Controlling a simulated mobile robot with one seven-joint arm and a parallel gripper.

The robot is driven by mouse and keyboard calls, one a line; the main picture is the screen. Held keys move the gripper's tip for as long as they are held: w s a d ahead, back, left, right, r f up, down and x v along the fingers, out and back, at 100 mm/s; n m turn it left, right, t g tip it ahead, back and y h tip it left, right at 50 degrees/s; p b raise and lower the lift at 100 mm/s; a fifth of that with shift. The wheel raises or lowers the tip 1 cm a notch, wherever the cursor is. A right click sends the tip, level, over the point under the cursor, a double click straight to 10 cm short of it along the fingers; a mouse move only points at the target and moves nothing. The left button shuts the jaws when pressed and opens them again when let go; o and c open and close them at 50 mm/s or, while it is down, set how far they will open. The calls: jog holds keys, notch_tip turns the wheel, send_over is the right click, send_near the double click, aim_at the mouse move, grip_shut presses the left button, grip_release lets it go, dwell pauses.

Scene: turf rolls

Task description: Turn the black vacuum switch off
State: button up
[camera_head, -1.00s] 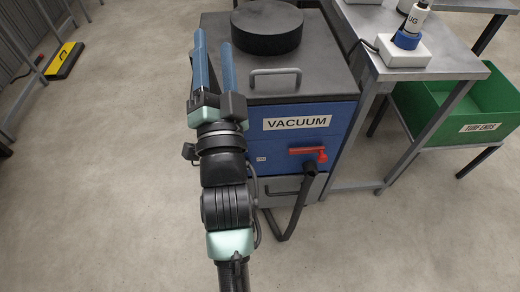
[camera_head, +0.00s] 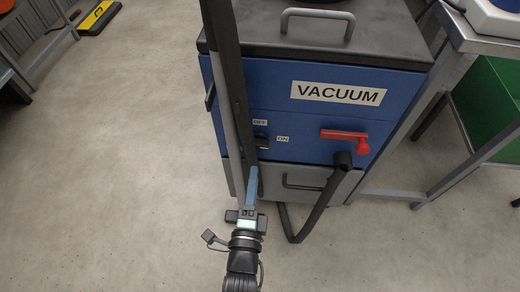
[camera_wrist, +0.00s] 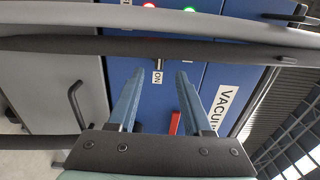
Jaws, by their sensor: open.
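The black vacuum switch (camera_head: 262,141) is on the left of the vacuum's blue front panel (camera_head: 300,110), between an OFF label (camera_head: 260,122) above and an ON label (camera_head: 282,139) to its right. A dark bar partly hides it. In the wrist view the switch (camera_wrist: 158,62) shows small beside the ON label, its knob apparently lying toward ON. My gripper (camera_head: 252,172) is low in front of the panel, just below the switch in the head view. In the wrist view my gripper (camera_wrist: 160,72) is open and empty, its blue fingers either side of the ON label; contact cannot be told.
Two long bars (camera_head: 240,90) cross in front of the panel's left side; I cannot tell what they belong to. A red handle (camera_head: 345,135) and black hose (camera_head: 315,212) are to the right. A metal table (camera_head: 470,40) stands beside the vacuum.

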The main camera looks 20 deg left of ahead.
aim_at(258, 148)
jog(key=b+x, duration=0.1)
jog(key=x, duration=0.8)
jog(key=shift+w+b, duration=0.3)
jog(key=shift+b, duration=0.05)
grip_shut()
